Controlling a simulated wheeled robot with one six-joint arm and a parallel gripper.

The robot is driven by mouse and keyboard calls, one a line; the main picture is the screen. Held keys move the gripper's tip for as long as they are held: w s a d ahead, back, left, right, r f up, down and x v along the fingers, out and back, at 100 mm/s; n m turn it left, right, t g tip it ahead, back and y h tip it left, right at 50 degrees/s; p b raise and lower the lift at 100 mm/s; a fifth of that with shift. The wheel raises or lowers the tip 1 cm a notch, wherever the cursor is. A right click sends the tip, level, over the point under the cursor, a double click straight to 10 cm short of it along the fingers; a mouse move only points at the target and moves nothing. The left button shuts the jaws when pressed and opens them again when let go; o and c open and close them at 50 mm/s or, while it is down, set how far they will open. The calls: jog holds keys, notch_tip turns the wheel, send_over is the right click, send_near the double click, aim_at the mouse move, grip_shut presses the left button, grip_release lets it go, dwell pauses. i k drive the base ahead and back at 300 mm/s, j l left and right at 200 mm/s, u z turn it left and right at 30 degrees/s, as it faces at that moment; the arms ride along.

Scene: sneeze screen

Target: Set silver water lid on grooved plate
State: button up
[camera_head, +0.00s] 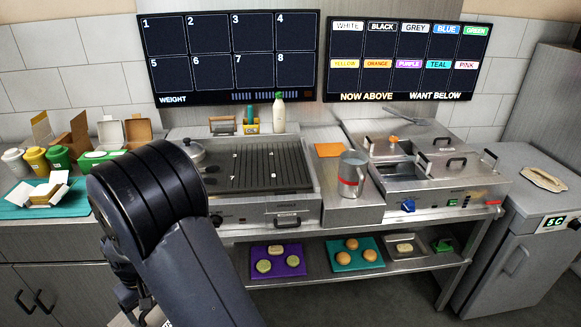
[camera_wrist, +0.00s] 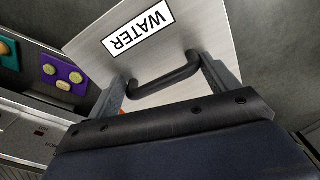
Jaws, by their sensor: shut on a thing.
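The silver water lid (camera_wrist: 175,38) is a flat metal plate with a white WATER label and a black bar handle, seen in the wrist view. My gripper (camera_wrist: 166,80) is shut on the handle, one finger at each end of it. In the head view my own arm hides the lid almost entirely. The grooved plate (camera_head: 289,158) is the dark ridged part of the grill on the counter, with small white marks on it. It lies right of and beyond my arm, and no lid lies on it.
A round silver lid (camera_head: 194,149) sits at the grill's left edge. A metal pitcher (camera_head: 351,175) stands between grill and fryer (camera_head: 430,172). A bottle (camera_head: 279,113) stands behind the grill. A lower shelf holds a purple mat (camera_head: 279,272) and a teal mat (camera_head: 340,266) with food.

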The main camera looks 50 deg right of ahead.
aim_at(277, 173)
jog(key=i+l+z, duration=0.1)
jog(key=z, duration=1.3)
